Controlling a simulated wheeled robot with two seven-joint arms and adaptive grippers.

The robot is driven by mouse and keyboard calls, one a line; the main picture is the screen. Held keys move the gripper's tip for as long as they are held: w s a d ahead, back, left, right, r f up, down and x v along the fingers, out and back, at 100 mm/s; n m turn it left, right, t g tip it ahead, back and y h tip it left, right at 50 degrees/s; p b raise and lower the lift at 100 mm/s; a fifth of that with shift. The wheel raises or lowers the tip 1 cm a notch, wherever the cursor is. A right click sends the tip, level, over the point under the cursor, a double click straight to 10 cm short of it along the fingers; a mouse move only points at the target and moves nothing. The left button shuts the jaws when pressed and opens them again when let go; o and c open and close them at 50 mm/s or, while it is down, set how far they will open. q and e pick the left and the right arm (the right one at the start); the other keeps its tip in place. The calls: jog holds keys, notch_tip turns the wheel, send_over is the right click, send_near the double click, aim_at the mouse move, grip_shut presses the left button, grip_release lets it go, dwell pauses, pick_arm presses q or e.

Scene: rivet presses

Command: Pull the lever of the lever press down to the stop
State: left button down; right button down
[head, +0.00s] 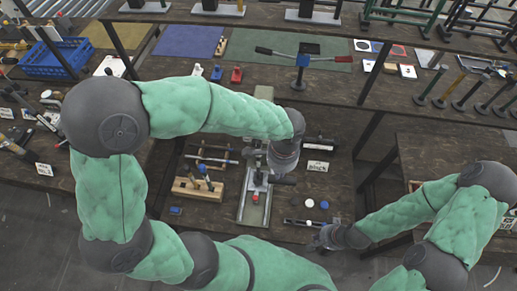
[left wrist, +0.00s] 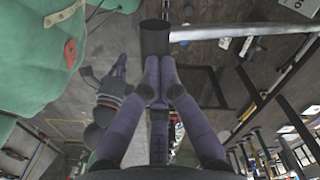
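The lever press (head: 257,190) stands on the lower table in the middle of the head view, on a light metal base with a red spot near its front. Its lever has a black grip (head: 284,180). In the left wrist view the black grip (left wrist: 155,38) sits at the end of a bright metal rod (left wrist: 235,27). My left gripper (head: 280,172) is right above the grip. In the left wrist view its fingertips (left wrist: 160,75) are close together just below the grip, touching or nearly touching it, not around it. My right gripper (head: 318,243) is low at the table's front edge; its fingers are unclear.
A wooden block with tools (head: 198,189) stands left of the press. A white card (head: 318,166) and small discs (head: 310,203) lie to the right. A blue crate (head: 55,58) is at far left.

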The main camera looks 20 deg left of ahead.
pick_arm(q)
jog(key=w+r+p, duration=0.2)
jog(key=r+p, duration=0.3)
jog(key=r, duration=0.2)
jog(key=w+a+r+p, duration=0.1)
jog(key=w+r+p, duration=0.2)
jog(key=r+p, duration=0.3)
notch_tip(320, 180, up, 2)
jog(key=shift+a, duration=0.2)
dwell(0.4)
